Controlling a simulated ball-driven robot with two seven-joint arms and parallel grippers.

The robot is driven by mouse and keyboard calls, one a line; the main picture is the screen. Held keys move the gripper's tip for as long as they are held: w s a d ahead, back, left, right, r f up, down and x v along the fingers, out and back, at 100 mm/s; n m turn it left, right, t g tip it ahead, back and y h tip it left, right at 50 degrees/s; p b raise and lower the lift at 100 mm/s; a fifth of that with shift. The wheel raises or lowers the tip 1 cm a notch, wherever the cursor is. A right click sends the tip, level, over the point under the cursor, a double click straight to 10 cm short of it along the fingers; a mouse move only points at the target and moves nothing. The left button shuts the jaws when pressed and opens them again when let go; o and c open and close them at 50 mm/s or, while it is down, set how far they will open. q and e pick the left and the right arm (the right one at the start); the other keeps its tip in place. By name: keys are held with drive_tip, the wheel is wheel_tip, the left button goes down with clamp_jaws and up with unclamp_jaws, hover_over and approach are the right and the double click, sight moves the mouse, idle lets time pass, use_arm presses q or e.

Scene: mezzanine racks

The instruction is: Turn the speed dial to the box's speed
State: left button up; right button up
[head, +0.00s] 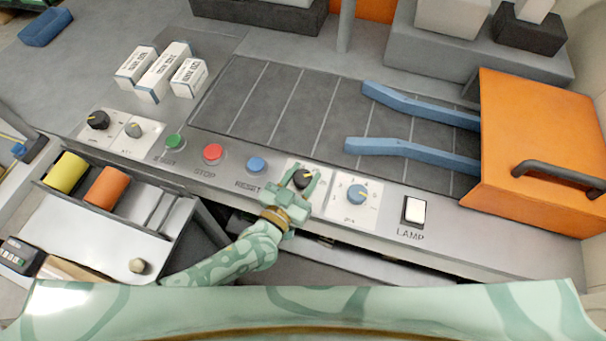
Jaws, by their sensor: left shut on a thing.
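A black dial (303,178) sits on a white plate on the sloped front panel, right of the reset button. My left gripper (304,184) is shut on this dial, its fingers on either side of the knob. The gripper partly hides the plate and its label, so I cannot read the setting. A blue dial (356,194) on a numbered plate is just to the right. A black knob (98,120) and a grey knob (133,130) sit at the panel's left. Three white boxes (163,70) with print too small to read stand behind the panel. My right gripper is not in view.
Green (175,141), red (213,153) and blue (257,164) buttons line the panel left of the gripper. A white lamp switch (414,211) is at the right. A dark conveyor (270,100) with blue guides (410,149) leads to an orange housing (540,140).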

use_arm(q)
drive_tip(key=shift+f+m+g+h+b, duration=0.15)
drive_tip(key=shift+m+g+h+b, duration=0.35)
drive_tip(key=shift+m+g+h, duration=0.65)
drive_tip(key=shift+h, duration=0.25)
drive_tip(key=o, duration=0.9)
drive_tip(key=shift+o, duration=0.2)
drive_tip(key=shift+a, duration=0.1)
drive_tip(key=p+v, duration=0.1)
drive_tip(key=v, duration=1.5)
drive_tip(key=shift+s, duration=0.1)
